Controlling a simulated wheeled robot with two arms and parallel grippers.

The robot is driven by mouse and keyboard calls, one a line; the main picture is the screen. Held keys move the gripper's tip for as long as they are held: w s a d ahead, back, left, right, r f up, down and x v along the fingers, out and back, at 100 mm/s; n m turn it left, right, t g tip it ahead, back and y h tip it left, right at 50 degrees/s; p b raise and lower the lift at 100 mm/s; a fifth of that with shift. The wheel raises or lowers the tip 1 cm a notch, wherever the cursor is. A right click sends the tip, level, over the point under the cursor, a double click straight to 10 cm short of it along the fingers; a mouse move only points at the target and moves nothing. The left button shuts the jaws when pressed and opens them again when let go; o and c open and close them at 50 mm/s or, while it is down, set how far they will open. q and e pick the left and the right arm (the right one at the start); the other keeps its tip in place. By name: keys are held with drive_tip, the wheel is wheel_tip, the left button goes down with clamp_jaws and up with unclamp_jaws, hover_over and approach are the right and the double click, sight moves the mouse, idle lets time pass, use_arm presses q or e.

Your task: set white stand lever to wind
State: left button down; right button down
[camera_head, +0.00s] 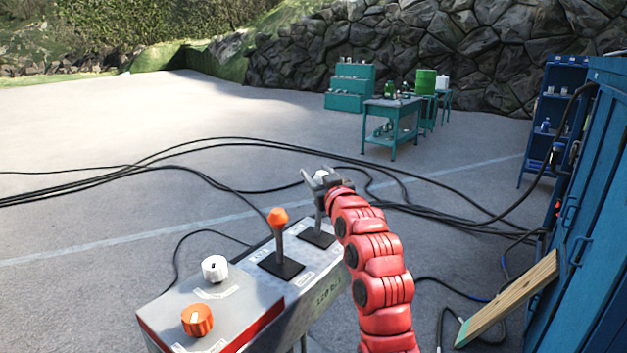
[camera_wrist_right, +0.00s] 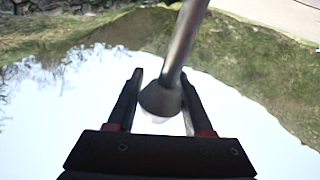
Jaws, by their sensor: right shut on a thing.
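The control stand (camera_head: 300,285) is at bottom centre of the head view. Its far lever (camera_head: 318,216) has a metal shaft rising nearly upright from a dark square base plate (camera_head: 318,238). My right gripper (camera_head: 320,180) is at the top of that lever and hides its knob in the head view. In the right wrist view, the right gripper (camera_wrist_right: 160,82) is shut around the lever's top, with the metal shaft (camera_wrist_right: 183,45) running up between the fingers. A pale knob end shows below the grey collar. My left gripper is not in view.
An orange-knobbed lever (camera_head: 278,225) stands upright just left of the far lever. A white knob (camera_head: 214,268) and an orange knob (camera_head: 197,320) sit on the nearer box. Black cables (camera_head: 250,143) cross the ground behind. A blue cabinet (camera_head: 590,200) and wooden plank (camera_head: 508,300) are at right.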

drive_tip(key=s+d+m+t+b, duration=0.2)
drive_tip(key=b, duration=0.1)
drive_tip(key=s+d+t+b, duration=0.1)
drive_tip(key=d+b, duration=0.1)
drive_tip(key=shift+f+m, duration=0.25)
drive_tip(key=shift+m, duration=0.15)
drive_tip(key=shift+c, duration=1.5)
unclamp_jaws()
drive_tip(key=shift+s, duration=0.1)
drive_tip(key=b+v, duration=0.4)
drive_tip(key=v, duration=1.3)
drive_tip(key=shift+f+b, duration=0.3)
drive_tip(key=shift+b, duration=0.1)
